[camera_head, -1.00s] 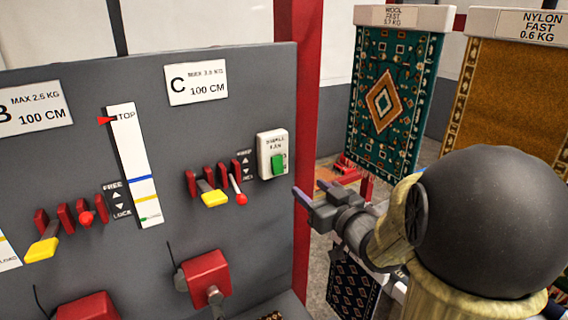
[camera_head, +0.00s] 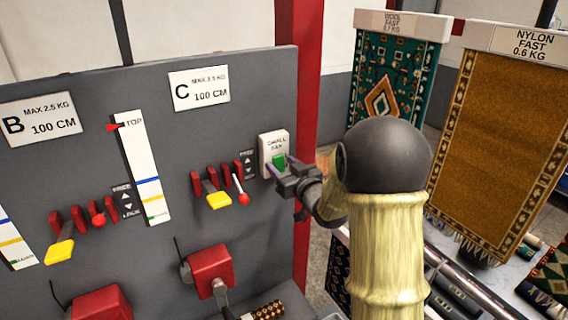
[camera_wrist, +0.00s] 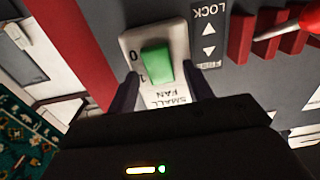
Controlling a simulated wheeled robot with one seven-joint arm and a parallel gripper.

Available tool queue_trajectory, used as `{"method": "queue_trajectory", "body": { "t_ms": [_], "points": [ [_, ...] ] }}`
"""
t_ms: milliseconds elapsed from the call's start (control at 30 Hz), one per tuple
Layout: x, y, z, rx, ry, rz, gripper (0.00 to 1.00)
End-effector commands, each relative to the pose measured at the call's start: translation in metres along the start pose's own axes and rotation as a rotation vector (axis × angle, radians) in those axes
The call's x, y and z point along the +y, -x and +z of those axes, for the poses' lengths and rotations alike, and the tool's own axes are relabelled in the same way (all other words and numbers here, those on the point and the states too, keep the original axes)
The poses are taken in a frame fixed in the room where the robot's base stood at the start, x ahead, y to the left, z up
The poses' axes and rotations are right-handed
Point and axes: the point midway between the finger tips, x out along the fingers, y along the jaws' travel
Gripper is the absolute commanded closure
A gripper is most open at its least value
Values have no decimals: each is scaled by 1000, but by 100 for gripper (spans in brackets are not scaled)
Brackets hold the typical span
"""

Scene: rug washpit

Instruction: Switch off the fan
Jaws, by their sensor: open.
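The fan switch is a white plate (camera_head: 267,144) marked "SMALL FAN" with a green rocker (camera_head: 279,161), at the right edge of the grey panel in the head view. In the wrist view the green rocker (camera_wrist: 157,63) sits on the white plate (camera_wrist: 131,42), with "0" and "1" marked beside it. My gripper (camera_head: 277,171) is right in front of the switch and partly covers its lower part. In the wrist view the fingers of my gripper (camera_wrist: 163,88) are apart, one on each side of the plate's lettered end. Contact cannot be told.
Left of the switch are red levers, a yellow handle (camera_head: 219,200) and a red-knobbed lever (camera_head: 242,198). A red post (camera_head: 308,110) stands at the panel's right edge. Hanging rugs (camera_head: 491,140) are behind my arm. A red box (camera_head: 208,269) sits below.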

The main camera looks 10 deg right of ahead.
Motion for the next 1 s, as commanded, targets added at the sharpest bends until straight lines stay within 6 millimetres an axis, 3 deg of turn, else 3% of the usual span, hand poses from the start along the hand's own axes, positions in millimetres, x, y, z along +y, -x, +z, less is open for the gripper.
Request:
{"method": "queue_trajectory", "body": {
  "t_ms": [167,400,1000],
  "points": [
    [0,0,0,0,0,-1,49],
    [0,0,0,1,0,-1,94],
    [0,1,8,93,2,1,94]
  ]
}}
